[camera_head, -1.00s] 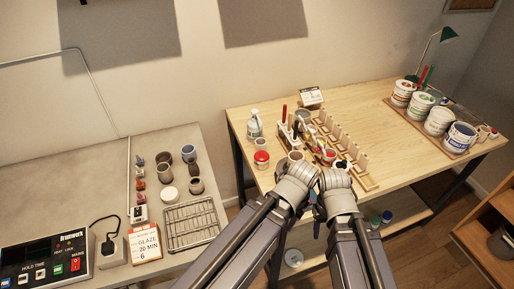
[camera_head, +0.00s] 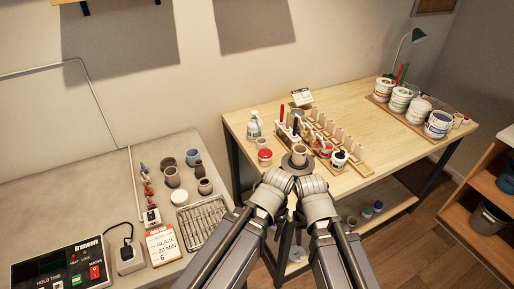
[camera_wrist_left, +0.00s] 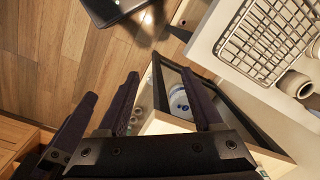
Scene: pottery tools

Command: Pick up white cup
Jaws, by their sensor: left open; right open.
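The cup does not show clearly in the left wrist view.
A red-lidded jar (camera_head: 265,157), a spray bottle (camera_head: 254,127) and a wooden rack (camera_head: 345,150) crowd the cup. Paint buckets (camera_head: 438,124) stand at the right. The grey table (camera_head: 75,190) holds several pots and a wire rack (camera_head: 205,222). The wooden table's right front is clear.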

